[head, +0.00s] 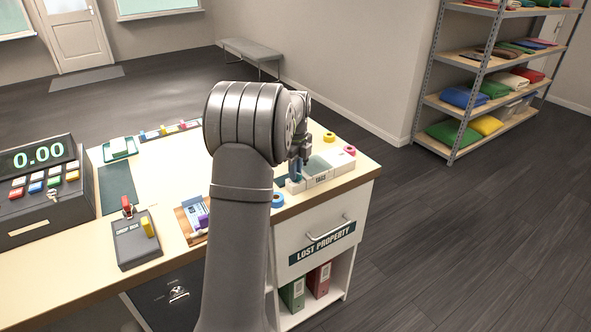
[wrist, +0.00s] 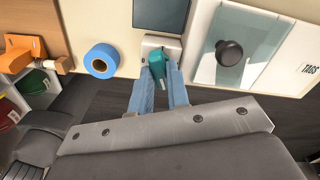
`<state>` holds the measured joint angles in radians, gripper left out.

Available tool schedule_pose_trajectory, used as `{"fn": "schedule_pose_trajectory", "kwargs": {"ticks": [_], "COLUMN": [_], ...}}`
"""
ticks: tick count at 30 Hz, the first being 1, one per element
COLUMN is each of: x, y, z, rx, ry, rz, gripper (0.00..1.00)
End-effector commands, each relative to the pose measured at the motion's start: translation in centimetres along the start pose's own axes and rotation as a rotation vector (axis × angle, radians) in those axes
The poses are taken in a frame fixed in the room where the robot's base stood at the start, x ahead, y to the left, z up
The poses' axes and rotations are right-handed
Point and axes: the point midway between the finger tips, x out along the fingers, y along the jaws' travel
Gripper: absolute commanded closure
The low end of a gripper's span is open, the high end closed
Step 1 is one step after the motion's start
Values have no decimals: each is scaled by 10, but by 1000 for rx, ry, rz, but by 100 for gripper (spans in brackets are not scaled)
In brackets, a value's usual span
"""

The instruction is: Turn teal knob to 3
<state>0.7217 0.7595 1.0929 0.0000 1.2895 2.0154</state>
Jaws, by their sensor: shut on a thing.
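The teal knob (wrist: 157,66) shows in the wrist view, on a small pale metal plate (wrist: 172,44) near the counter's edge. My gripper (wrist: 160,82) is shut on the teal knob, with one blue finger on each side of it. The knob's long shape is tilted a little in the picture. I cannot read any numbers or the pointer on the plate. In the head view my gripper (head: 296,170) is low over the counter beside the tags box, and I cannot make out the knob there.
A blue tape roll (wrist: 101,61) lies left of the knob. A dark screen (wrist: 161,12) is just beyond it. A clear lid with a black handle (wrist: 229,52) and the tags box (head: 322,178) are to the right. A drop box (head: 136,241) and a till (head: 40,205) stand farther left.

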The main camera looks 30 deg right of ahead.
Motion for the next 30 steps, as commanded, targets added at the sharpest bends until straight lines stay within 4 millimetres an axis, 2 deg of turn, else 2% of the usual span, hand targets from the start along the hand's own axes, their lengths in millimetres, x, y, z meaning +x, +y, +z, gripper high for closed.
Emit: {"fn": "schedule_pose_trajectory", "kwargs": {"ticks": [6,15,30], "x": [-1,-1,-1], "y": [0,0,0], "z": [0,0,0], "rx": [176,339,406], "ry": [-1,-1,-1], "rz": [-1,-1,-1], "gripper": [100,100,100]}}
